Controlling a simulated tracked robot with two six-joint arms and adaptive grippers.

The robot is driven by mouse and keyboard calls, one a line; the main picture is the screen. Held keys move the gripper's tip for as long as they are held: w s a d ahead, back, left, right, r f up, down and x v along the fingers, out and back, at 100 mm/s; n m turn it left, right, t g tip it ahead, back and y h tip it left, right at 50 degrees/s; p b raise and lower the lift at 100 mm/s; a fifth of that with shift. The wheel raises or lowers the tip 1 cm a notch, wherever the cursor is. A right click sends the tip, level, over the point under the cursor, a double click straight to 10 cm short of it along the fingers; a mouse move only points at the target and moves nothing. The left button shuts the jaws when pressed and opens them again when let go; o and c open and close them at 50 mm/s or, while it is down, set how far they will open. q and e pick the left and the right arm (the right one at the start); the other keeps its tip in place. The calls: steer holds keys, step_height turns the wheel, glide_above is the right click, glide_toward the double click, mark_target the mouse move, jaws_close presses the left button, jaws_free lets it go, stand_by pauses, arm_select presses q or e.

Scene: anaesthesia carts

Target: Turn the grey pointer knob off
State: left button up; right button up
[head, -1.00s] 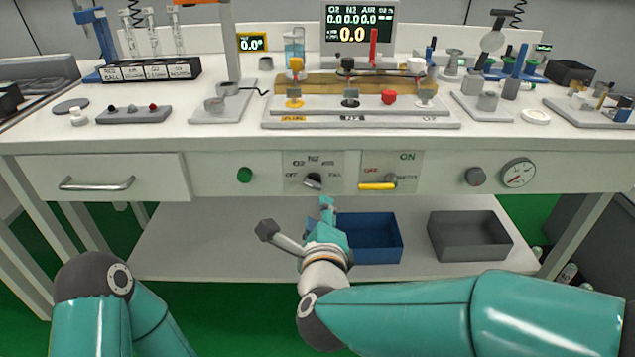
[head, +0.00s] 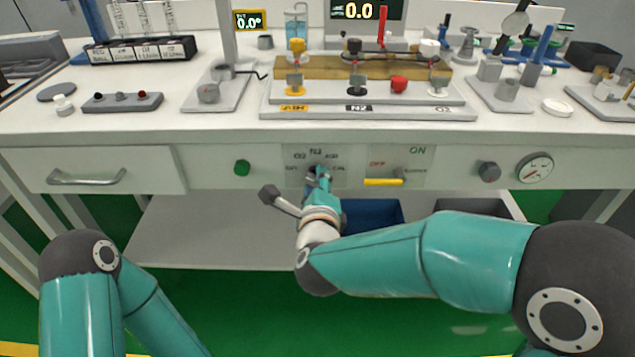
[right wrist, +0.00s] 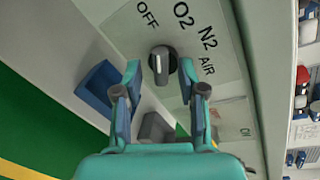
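The grey pointer knob (right wrist: 163,60) is on the white front panel under the printed words OFF, O2, N2 and AIR. In the right wrist view it lies between my right gripper's (right wrist: 160,76) two spread fingertips, with a gap on each side. I cannot tell how far the fingers reach around it, nor clearly which word it points to. In the head view my right gripper (head: 322,177) is at the panel and covers most of the knob. My left arm shows at the lower left, but its gripper is out of view.
Right of the knob is an OFF/ON switch with a yellow lever (head: 384,182). A green button (head: 242,167) sits to the left, a round grey knob (head: 489,172) and a gauge (head: 535,167) to the right. A blue bin (head: 372,213) stands on the shelf below.

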jaws_close()
steer(key=shift+a+f+n+h+p, duration=0.1)
steer(key=shift+n+h+p, duration=0.35)
steer(key=shift+n, duration=1.35)
steer(key=shift+o, duration=0.4)
jaws_free()
steer(key=shift+s, duration=0.1)
steer(key=v, duration=1.2)
steer(key=shift+a, duration=0.1)
steer(key=shift+h, duration=0.25)
